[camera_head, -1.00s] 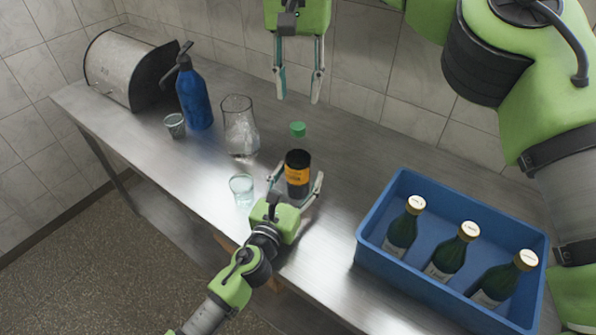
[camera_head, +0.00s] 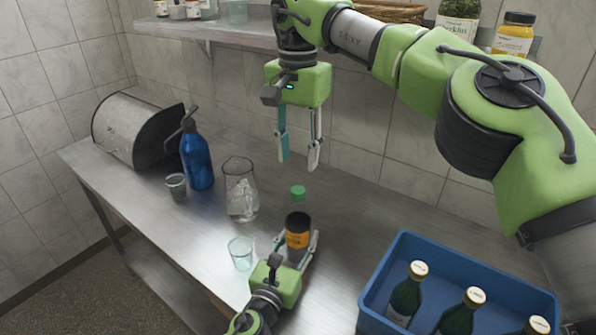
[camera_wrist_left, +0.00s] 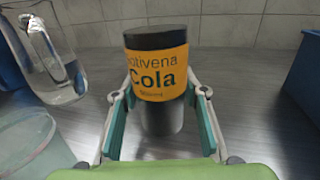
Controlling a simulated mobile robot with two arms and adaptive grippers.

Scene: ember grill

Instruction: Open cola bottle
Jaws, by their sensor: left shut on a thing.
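The cola bottle (camera_head: 297,232) stands upright on the metal counter, dark with an orange label. Its label reads "Cola" in the left wrist view (camera_wrist_left: 158,78). A green cap (camera_head: 298,191) shows just above the dark part in the head view; the stretch between looks see-through, so I cannot tell if they join. My left gripper (camera_head: 297,248) is shut on the bottle, one finger on each side of its lower part. My right gripper (camera_head: 298,167) points down above the cap with fingers apart and nothing between them. It does not touch the cap.
A clear glass (camera_head: 241,253) and a glass jug (camera_head: 240,190) stand left of the bottle. A blue siphon (camera_head: 196,160), a small cup (camera_head: 176,186) and a metal bin (camera_head: 125,130) are farther left. A blue crate (camera_head: 372,290) with green bottles is at right. A shelf (camera_head: 215,30) hangs behind.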

